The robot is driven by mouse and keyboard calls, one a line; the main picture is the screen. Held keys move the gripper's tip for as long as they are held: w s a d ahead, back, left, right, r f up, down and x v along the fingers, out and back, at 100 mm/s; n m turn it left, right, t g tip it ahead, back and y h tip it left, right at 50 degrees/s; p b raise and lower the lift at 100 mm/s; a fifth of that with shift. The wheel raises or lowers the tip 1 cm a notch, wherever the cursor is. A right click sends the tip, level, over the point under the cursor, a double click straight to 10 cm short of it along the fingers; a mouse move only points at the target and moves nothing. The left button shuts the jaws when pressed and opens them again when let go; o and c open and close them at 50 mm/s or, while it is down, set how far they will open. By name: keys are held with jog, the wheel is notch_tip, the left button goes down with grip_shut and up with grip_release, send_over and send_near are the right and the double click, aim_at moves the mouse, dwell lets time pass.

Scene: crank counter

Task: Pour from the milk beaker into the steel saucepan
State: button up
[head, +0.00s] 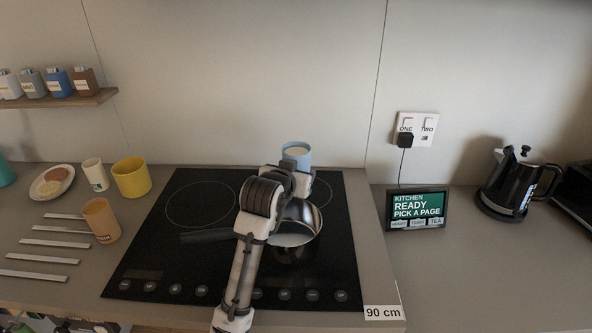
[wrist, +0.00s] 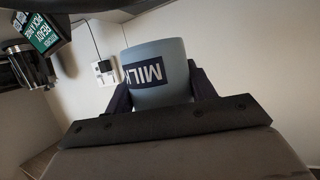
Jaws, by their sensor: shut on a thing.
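The blue milk beaker (head: 297,153) is held by my gripper (head: 297,172) above the hob, at the far side of the saucepan. In the wrist view the beaker (wrist: 158,72), labelled MILK, sits between the two dark fingers (wrist: 160,95). In the head view it looks close to upright, with pale contents at its rim. The steel saucepan (head: 305,222) stands on the black hob with its dark handle (head: 205,236) pointing left. My arm hides part of the pan, and I cannot see clearly what is in it.
The black hob (head: 170,255) has controls along its front. To the left are a yellow cup (head: 131,177), an orange cup (head: 101,220), a white cup (head: 95,174), a plate (head: 52,182) and several metal strips. A display (head: 417,210) and a kettle (head: 514,184) stand right.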

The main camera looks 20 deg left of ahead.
jog(key=shift+w+d+f, duration=0.1)
jog(key=shift+w+d, duration=0.15)
jog(key=shift+d, duration=0.05)
jog(key=shift+w+f+t, duration=0.25)
jog(key=shift+f+t, duration=0.2)
jog(key=shift+t, duration=0.25)
jog(key=shift+w+f+b, duration=0.1)
jog(key=shift+f+b, duration=0.1)
jog(key=shift+b, duration=0.45)
jog(key=shift+w+t+b, duration=0.2)
jog(key=shift+t+b, duration=0.3)
jog(key=shift+b, duration=0.05)
jog(key=shift+s+d+r+p, duration=0.4)
jog(key=shift+s+d+p, duration=0.35)
jog(key=shift+d, duration=0.05)
jog(key=s+d+r+n+g+h+p, duration=0.1)
jog(key=s+d+r+g, duration=0.1)
jog(key=s+d, duration=0.5)
jog(key=shift+s+r+n, duration=0.15)
jog(key=shift+s+n, duration=0.15)
jog(key=shift+s, duration=0.15)
